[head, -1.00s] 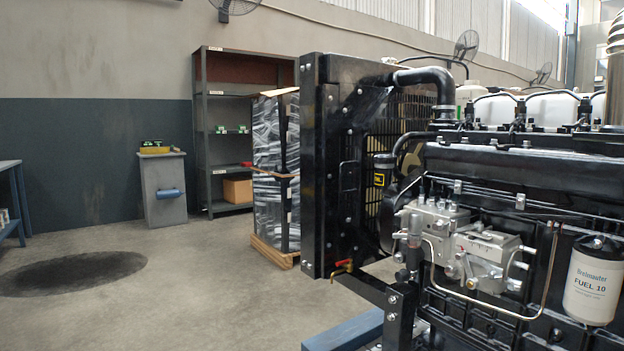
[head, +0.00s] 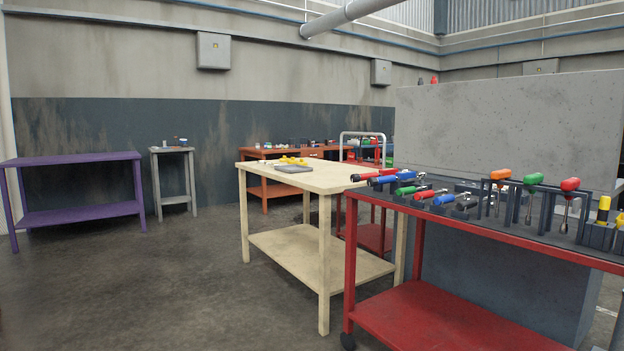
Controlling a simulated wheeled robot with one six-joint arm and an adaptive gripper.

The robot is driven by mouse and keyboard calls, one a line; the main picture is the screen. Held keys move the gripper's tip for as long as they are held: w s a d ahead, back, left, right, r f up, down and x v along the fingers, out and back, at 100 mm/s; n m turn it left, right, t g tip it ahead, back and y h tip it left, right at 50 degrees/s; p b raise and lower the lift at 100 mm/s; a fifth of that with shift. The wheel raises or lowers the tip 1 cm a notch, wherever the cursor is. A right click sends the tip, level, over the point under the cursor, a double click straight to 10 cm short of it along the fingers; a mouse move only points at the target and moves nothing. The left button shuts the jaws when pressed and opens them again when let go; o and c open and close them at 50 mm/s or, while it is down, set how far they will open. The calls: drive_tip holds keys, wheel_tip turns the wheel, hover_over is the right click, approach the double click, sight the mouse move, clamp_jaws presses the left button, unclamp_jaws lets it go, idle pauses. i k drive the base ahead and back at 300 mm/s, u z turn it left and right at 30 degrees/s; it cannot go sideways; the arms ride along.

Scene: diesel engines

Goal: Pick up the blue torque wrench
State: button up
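On the near left end of the red cart (head: 520,237) lie several tools with coloured handles. One long tool with a blue handle (head: 388,180) sticks out past the cart's left edge, between a red-handled one (head: 372,174) and a green-handled one (head: 410,189). A second, shorter blue-handled tool (head: 444,199) lies farther right beside a red one (head: 424,194). From here I cannot tell for sure which blue one is the torque wrench. My gripper is not in view.
A cream table (head: 310,244) stands just left of the cart, with a grey item and yellow pieces on top. Upright screwdrivers (head: 533,180) stand in a rack on the cart. A purple table (head: 80,217) is at the far left. The floor at the front left is clear.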

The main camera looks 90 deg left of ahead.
sight(407, 174)
drive_tip(key=u, duration=1.4)
drive_tip(key=i, duration=2.25)
drive_tip(key=u, duration=1.9)
drive_tip(key=i, duration=0.5)
